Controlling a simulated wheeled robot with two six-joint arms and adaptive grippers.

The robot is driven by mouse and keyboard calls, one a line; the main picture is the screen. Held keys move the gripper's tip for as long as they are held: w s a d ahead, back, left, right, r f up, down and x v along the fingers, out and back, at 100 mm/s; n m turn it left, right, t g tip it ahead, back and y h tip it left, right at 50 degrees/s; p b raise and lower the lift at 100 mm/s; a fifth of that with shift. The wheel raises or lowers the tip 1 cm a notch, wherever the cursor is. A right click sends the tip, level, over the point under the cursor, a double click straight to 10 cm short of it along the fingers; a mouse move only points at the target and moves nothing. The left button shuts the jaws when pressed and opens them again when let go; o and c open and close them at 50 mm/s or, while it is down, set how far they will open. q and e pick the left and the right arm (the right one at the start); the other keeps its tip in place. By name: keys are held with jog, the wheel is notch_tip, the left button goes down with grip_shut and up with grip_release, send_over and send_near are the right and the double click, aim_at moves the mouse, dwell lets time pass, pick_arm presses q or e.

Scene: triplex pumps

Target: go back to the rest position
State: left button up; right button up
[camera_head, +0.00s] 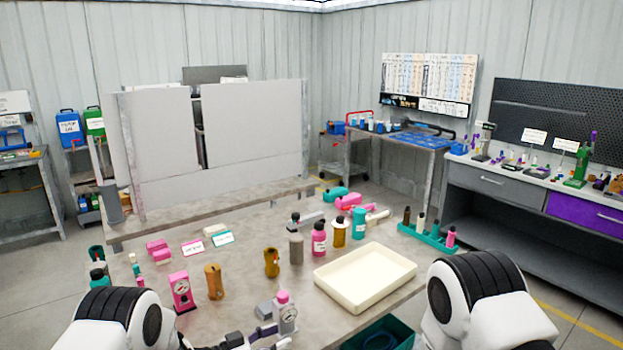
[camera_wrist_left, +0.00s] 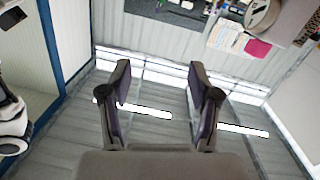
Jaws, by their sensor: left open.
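My left gripper (camera_head: 250,338) shows only in part at the bottom edge of the head view, close to a grey gauge with a pink top (camera_head: 285,312). In the left wrist view my left gripper (camera_wrist_left: 160,98) has its two dark fingers wide apart with nothing between them. Behind the fingers are grey panelling and bright light strips, with no table surface close to them. My right gripper is out of view; only the white and black upper part of my right arm shows at the lower right of the head view.
A workbench (camera_head: 230,252) in front of me holds a cream tray (camera_head: 364,277), a pink gauge (camera_head: 181,291), brown cylinders, bottles and a teal rack (camera_head: 428,236). A grey board (camera_head: 250,130) stands behind. A teal bin (camera_head: 380,334) sits low at the front. A side counter is at right.

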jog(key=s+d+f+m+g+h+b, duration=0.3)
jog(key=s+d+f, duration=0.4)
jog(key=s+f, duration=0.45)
pick_arm(q)
jog(key=s+a+f+n+g+y+b, duration=0.1)
jog(key=s+a+f+n+y, duration=0.35)
jog(key=s+f, duration=0.55)
jog(key=s+a+f+n+g+y+b, duration=0.1)
jog(key=s+a+f+n+y, duration=0.4)
jog(key=s+f, duration=0.5)
jog(key=s+a+g+y, duration=0.2)
jog(key=s+a+g, duration=0.1)
jog(key=s, duration=0.8)
jog(key=s+a+g+y, duration=0.3)
jog(key=s+a+g, duration=0.1)
jog(key=s, duration=0.7)
jog(key=shift+s+f, duration=0.2)
jog(key=shift+s, duration=0.2)
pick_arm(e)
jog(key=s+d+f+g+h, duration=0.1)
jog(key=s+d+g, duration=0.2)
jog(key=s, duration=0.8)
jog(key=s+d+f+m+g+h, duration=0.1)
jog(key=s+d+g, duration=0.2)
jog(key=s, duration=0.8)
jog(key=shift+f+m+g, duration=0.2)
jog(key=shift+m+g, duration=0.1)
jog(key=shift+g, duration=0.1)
